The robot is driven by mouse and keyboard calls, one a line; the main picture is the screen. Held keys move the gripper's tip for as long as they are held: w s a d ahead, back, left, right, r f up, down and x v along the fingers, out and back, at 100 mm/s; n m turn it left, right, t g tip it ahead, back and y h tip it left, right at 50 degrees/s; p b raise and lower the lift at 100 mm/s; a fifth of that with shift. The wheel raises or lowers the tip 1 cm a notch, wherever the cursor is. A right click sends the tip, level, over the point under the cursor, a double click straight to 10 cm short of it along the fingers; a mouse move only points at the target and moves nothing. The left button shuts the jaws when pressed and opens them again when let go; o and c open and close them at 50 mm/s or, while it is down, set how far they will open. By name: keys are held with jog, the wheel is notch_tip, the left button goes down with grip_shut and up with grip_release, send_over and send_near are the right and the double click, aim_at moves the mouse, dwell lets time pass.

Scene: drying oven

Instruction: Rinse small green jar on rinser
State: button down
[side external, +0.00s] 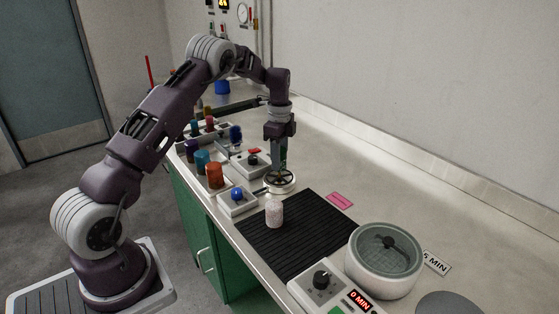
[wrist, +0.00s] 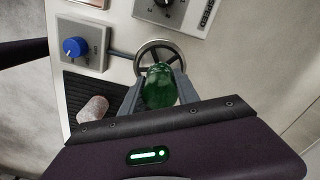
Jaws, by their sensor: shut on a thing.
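The small green jar (wrist: 160,88) is between the fingers of my gripper (wrist: 158,90) in the wrist view. In the side view my gripper (side external: 282,160) points down over the rinser, with a bit of green showing between its fingers. The rinser (side external: 280,182) is a round, spoked metal ring on the bench, and its ring also shows in the wrist view (wrist: 146,50). The jar overlaps the ring's near part in the wrist view. I cannot tell whether the jar touches the ring. A box with a blue knob (side external: 237,195) stands beside the rinser.
A pale speckled jar (side external: 274,211) stands on the black ribbed mat (side external: 300,240). A round lidded vessel (side external: 384,262) and a control box (side external: 330,285) stand at the front. Orange (side external: 214,175) and teal (side external: 202,161) jars stand at the left edge.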

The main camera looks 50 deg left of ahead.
jog(key=shift+r, duration=1.2)
